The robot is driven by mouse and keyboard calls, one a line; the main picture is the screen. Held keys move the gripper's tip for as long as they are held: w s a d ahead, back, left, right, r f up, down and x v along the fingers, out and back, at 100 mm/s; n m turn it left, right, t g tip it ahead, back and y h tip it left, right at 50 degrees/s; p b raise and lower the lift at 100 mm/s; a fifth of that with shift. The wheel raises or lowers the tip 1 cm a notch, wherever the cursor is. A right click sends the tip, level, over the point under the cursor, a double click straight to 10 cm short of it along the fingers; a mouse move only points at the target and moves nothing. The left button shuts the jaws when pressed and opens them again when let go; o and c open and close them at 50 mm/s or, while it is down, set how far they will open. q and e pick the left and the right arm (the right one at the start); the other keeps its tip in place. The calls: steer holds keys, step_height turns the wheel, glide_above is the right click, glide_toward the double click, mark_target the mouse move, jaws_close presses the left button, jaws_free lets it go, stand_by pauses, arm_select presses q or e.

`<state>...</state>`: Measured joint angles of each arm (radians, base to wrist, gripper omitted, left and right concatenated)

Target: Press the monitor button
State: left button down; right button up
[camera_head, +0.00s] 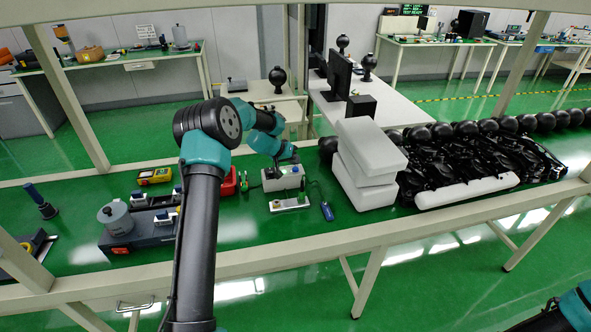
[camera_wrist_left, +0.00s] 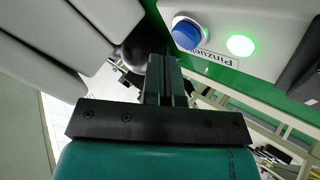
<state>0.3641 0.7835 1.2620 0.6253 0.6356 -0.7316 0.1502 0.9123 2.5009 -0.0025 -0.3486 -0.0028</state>
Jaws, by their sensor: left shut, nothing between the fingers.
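The monitor (camera_head: 283,178) is a small light-grey box on the green bench, near the middle of the head view. In the left wrist view its pale face (camera_wrist_left: 262,14) carries a round blue button (camera_wrist_left: 186,34), a lit green lamp (camera_wrist_left: 240,45) and a printed label (camera_wrist_left: 208,58). My left gripper (camera_head: 291,160) is over the box in the head view. In the left wrist view the fingers of my left gripper (camera_wrist_left: 164,66) are closed together and empty, with their tips just below and left of the blue button. I see no contact.
A stack of white foam blocks (camera_head: 366,165) stands close to the right of the monitor. A blue-handled tool (camera_head: 326,210) and a small white board (camera_head: 289,204) lie in front. Black parts (camera_head: 450,160) fill the bench's right side.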

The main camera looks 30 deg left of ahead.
mark_target(294, 168)
arm_select(q)
steer(key=shift+r, duration=2.5)
